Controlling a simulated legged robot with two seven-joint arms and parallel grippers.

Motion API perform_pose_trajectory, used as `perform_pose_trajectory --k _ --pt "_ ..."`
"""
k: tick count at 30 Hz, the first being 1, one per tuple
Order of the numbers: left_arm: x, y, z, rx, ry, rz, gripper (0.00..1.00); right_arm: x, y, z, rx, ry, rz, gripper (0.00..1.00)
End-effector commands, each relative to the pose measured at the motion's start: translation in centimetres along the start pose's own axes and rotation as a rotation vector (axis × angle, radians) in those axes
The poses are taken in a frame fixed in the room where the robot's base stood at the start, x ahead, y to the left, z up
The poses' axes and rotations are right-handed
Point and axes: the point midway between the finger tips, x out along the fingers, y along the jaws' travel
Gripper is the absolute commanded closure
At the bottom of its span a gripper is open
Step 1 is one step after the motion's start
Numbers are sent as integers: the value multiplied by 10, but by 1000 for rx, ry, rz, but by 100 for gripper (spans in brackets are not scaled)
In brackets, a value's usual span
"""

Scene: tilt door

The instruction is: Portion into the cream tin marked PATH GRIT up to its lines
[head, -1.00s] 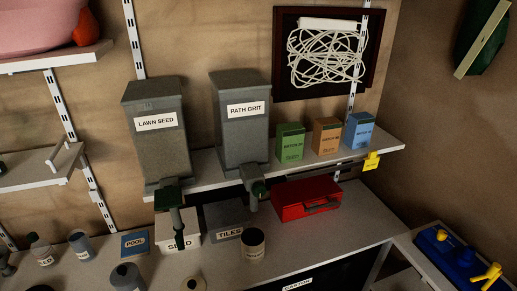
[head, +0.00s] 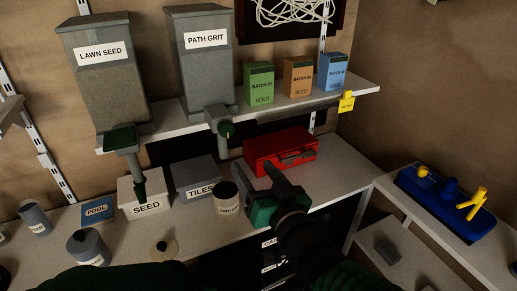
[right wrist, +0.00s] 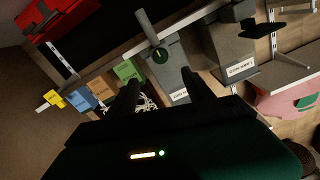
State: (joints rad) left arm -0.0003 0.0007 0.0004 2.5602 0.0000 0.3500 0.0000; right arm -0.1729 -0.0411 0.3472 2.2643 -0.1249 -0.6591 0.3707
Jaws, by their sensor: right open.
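The cream tin (head: 228,199) stands upright on the bench in the head view, below the spout of the grey PATH GRIT hopper (head: 205,72). Its label is too small to read surely, and its inside looks dark; no lines or fill level can be made out. My right gripper (head: 277,182) is open and empty, right of the tin and in front of the red box. My left gripper is not in view.
A LAWN SEED hopper (head: 103,80) stands left. SEED (head: 146,194) and TILES (head: 195,178) boxes and a red box (head: 281,151) line the bench. Several batch boxes (head: 297,78) stand on the shelf. A blue tray with yellow parts (head: 446,205) sits right.

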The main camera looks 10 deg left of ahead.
Motion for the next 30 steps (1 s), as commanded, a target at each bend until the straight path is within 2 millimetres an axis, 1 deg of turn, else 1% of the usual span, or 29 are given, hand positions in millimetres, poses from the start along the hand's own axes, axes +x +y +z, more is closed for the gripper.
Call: perform_pose_trajectory --k 2,5,15,19,21,24,30 --pt "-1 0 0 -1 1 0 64 7 -2 -3 4 7 -6 40" --pt "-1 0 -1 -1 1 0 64 25 0 -2 5 3 -2 40" --pt "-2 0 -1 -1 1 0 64 114 0 -2 4 2 -1 40" --pt "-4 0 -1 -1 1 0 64 142 0 -2 3 2 0 40" --pt "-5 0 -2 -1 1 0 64 154 0 -3 3 2 0 40" --pt "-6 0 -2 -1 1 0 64 163 0 -3 1 2 1 40" --pt "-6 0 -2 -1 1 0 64 167 1 -3 1 2 2 40"
